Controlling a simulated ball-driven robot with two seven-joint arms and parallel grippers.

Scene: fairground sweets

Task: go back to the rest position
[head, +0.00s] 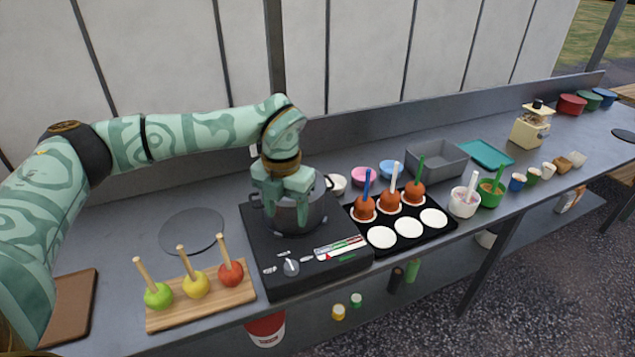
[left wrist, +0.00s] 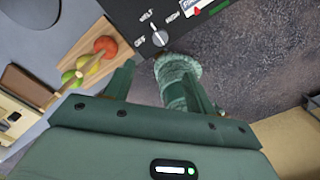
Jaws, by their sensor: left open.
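My left gripper (head: 286,212) is open, with nothing seen between its fingers. In the head view it overlaps the dark pot (head: 317,213) on the black cooker (head: 262,258); I cannot tell the gap between them. In the left wrist view my two fingers (left wrist: 160,88) stand apart. Beyond them show the cooker's knob (left wrist: 157,40), with OFF, MELT and HIGH marks, and the floor. The knob also shows in the head view (head: 291,267), on the cooker's front. My right gripper is not in view.
A board (head: 200,308) with three sticked apples stands left of the cooker. Right of it are a black tray (head: 440,240) with three coated apples, a white tub (head: 463,205), a green tub (head: 488,198) and a grey bin (head: 437,160). A round grey disc (head: 190,232) lies at the left.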

